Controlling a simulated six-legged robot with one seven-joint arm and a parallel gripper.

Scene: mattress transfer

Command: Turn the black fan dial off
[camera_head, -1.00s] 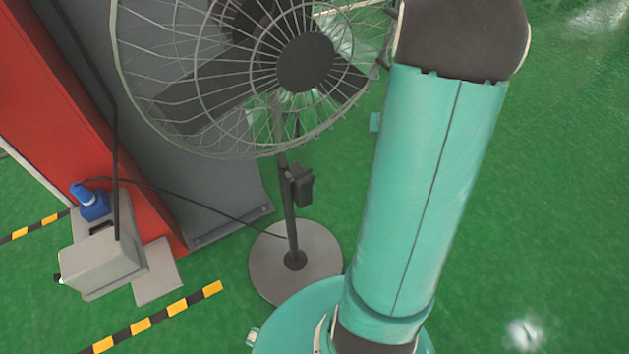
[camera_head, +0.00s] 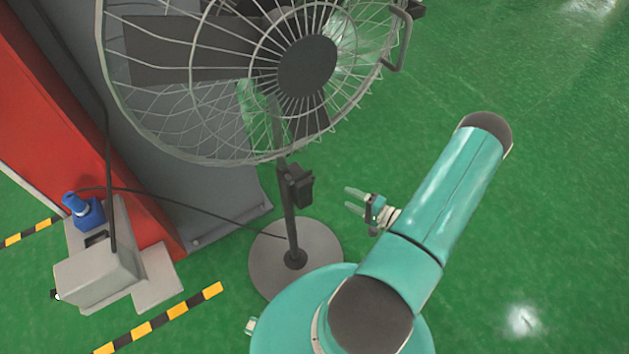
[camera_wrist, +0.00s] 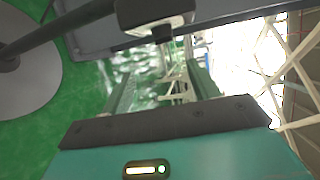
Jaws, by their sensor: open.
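The fan (camera_head: 306,66) stands on a pole with a round grey base (camera_head: 268,268). A black control box (camera_head: 299,186) is mounted on the pole below the cage. The dial cannot be made out clearly in the body camera view. In the wrist view the box (camera_wrist: 153,12) is at the top, with a small dark knob-like part on its pale underside. My gripper (camera_head: 348,199) is open and empty, to the right of the box and apart from it, with its fingers pointing left. The fingers also show in the wrist view (camera_wrist: 162,88).
A red and grey structure (camera_head: 60,130) stands left of the fan. A pale box (camera_head: 95,270) with a blue plug (camera_head: 85,210) sits by it, with a black cable running to the fan. The green floor on the right is clear.

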